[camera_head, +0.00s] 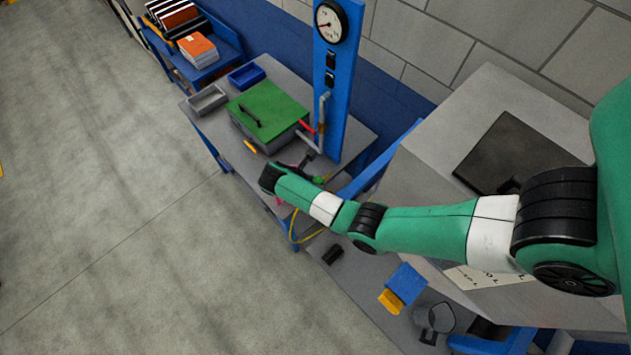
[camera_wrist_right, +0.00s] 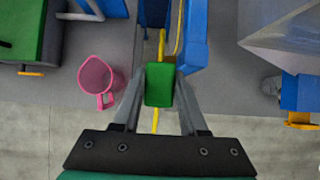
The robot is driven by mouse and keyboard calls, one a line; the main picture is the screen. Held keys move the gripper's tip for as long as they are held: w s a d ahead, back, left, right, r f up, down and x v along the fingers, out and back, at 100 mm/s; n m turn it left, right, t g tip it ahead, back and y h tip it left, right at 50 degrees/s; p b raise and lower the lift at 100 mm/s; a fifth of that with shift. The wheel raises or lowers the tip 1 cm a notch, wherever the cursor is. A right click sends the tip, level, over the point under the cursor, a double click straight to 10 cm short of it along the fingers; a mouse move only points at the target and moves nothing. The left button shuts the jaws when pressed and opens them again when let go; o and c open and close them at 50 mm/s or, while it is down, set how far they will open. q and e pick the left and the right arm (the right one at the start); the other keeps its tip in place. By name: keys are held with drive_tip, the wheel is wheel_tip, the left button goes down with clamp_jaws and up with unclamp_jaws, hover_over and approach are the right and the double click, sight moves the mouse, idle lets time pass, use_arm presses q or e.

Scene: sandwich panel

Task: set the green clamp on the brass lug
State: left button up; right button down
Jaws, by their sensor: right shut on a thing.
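My right gripper (camera_head: 314,172) is at the near right corner of the table, below the blue post, and partly hidden by my wrist. In the right wrist view the gripper (camera_wrist_right: 160,88) is shut on the green clamp (camera_wrist_right: 160,75), one finger on each side. The clamp also shows as a small green spot in the head view (camera_head: 319,180). A yellow cable (camera_wrist_right: 155,120) runs behind and below the clamp; it loops down off the table edge in the head view (camera_head: 293,228). I cannot make out the brass lug for certain. My left gripper is not in view.
A pink mug (camera_wrist_right: 97,80) stands left of the gripper on the grey table (camera_wrist_right: 60,110). A green-lidded box (camera_head: 270,108), a grey bin (camera_head: 207,100) and a blue bin (camera_head: 246,76) stand farther back. The blue post (camera_head: 338,85) rises beside the gripper.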

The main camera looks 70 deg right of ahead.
drive_tip(key=shift+f+b, duration=1.05)
drive_tip(key=shift+f, duration=0.55)
wheel_tip(320, 180, down, 8)
drive_tip(key=b, duration=0.7)
drive_tip(key=shift+f+b, duration=0.15)
drive_tip(key=shift+b, duration=0.2)
drive_tip(key=shift+f+b, duration=0.45)
drive_tip(key=shift+f, duration=0.1)
drive_tip(key=shift+c, duration=1.8)
unclamp_jaws()
drive_tip(key=shift+r, duration=0.1)
drive_tip(key=p+v, duration=0.2)
drive_tip(key=v, duration=0.9)
drive_tip(key=shift+r+p, duration=0.15)
drive_tip(key=shift+p, duration=0.15)
